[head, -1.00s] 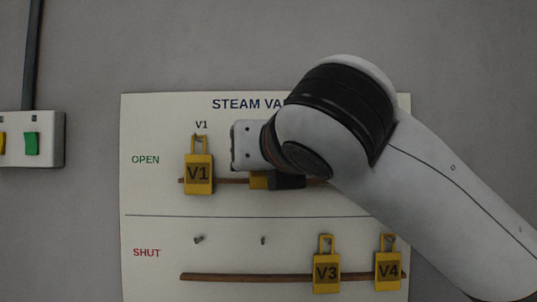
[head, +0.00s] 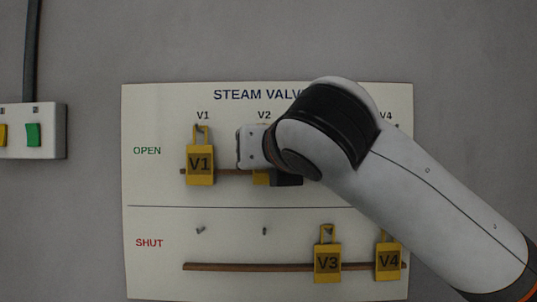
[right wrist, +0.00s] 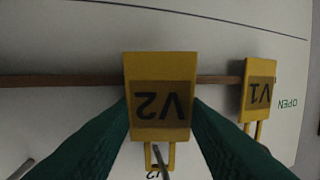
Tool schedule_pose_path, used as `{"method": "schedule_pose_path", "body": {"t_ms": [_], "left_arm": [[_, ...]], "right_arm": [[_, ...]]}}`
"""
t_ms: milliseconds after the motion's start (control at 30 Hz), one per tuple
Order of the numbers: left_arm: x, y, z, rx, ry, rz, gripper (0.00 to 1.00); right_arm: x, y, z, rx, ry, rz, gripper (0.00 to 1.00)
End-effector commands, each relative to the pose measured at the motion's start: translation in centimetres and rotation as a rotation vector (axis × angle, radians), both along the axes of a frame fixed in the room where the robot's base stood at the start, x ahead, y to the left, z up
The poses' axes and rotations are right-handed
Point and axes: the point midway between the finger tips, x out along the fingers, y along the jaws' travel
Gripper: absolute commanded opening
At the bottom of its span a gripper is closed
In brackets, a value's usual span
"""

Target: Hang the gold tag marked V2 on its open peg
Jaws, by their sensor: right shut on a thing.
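The gold V2 tag (right wrist: 160,98) is between the green fingers of my right gripper (right wrist: 162,112), which is shut on it, in the right wrist view. That view shows the board upside down. A grey peg (right wrist: 161,160) shows within the tag's loop opening; I cannot tell how far it passes through. In the head view only a lower part of the V2 tag (head: 261,178) shows below my right wrist, in the OPEN row under the V2 label (head: 264,115). My left gripper is not in view.
The V1 tag (head: 200,164) hangs in the OPEN row beside V2. The V3 tag (head: 327,262) and V4 tag (head: 388,261) hang in the SHUT row, with two bare pegs (head: 201,230) to their left. A brown rail (right wrist: 60,82) runs behind the V2 tag.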

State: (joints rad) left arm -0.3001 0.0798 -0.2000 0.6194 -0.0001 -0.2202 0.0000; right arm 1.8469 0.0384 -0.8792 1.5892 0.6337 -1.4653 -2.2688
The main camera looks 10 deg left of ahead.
Motion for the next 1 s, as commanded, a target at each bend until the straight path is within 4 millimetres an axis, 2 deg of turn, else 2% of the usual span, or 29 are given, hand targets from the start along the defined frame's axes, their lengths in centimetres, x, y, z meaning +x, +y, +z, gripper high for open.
{"method": "schedule_pose_path", "body": {"t_ms": [400, 433, 567, 867, 1000], "left_arm": [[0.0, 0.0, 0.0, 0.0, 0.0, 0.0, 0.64], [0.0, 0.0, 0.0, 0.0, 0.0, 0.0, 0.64], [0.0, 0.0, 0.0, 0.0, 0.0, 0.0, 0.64], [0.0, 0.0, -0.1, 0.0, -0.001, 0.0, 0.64], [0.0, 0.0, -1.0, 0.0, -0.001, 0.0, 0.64]], "right_arm": [[0.0, 0.0, 0.0, 0.0, 0.0, -0.001, 0.18], [0.0, 0.0, 0.0, 0.0, 0.0, -0.001, 0.43], [0.0, 0.0, 0.0, 0.0, 0.0, -0.001, 0.64], [-0.1, -0.1, 0.0, 0.0, -0.001, 0.0, 0.64], [-1.3, -0.7, 0.0, 0.001, -0.003, -0.001, 0.64]]}}
